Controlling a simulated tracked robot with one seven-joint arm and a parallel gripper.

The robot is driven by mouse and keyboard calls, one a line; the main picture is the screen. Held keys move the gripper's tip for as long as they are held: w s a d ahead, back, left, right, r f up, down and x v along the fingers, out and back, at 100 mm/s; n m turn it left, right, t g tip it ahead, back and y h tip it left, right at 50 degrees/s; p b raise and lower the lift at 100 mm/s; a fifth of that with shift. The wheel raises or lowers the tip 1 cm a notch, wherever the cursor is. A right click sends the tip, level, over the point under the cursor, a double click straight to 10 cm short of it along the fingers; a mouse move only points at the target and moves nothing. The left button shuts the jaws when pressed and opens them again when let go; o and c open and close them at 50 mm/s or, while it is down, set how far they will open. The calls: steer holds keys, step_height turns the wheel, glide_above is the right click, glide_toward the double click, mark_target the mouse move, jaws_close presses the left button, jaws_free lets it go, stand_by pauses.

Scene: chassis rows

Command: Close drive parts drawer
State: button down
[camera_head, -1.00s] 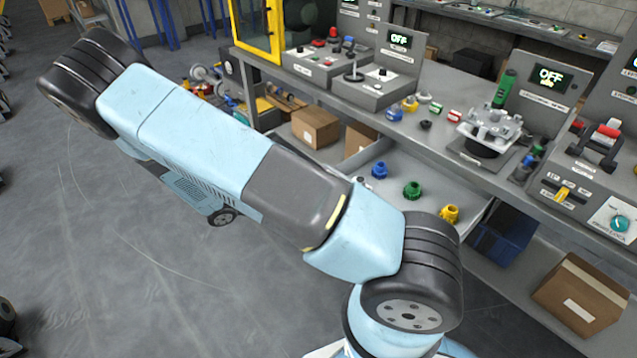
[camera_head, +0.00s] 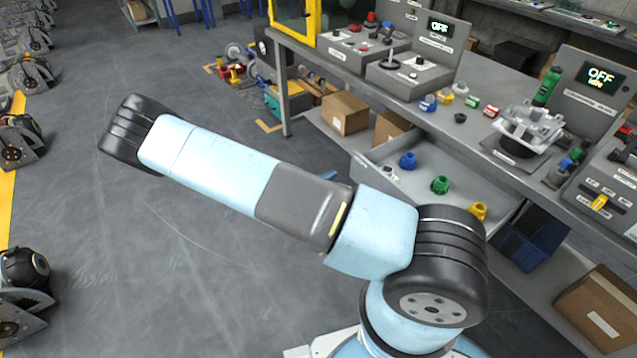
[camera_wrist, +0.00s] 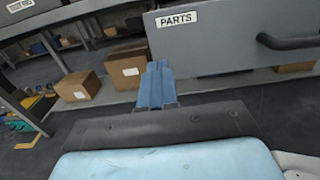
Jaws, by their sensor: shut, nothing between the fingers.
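The parts drawer (camera_head: 424,166) stands pulled out under the workbench in the head view. It holds a blue part (camera_head: 407,160), a green part (camera_head: 440,185) and a yellow part (camera_head: 478,211). In the wrist view its grey front (camera_wrist: 225,45) fills the upper right, with a "PARTS" label (camera_wrist: 176,19) and a dark bar handle (camera_wrist: 288,42) at the right. My gripper (camera_wrist: 158,66) is shut and empty, with its blue fingers pointing at the lower left of the drawer front. I cannot tell whether they touch it.
The workbench (camera_head: 480,125) carries control boxes and a metal fixture (camera_head: 528,128). Cardboard boxes (camera_head: 346,113) sit on the shelf below, with another box (camera_head: 600,305) at lower right. A blue bin (camera_head: 530,240) stands beside the drawer.

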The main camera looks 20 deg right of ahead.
mark_target(354, 164)
steer(key=shift+x, duration=3.6)
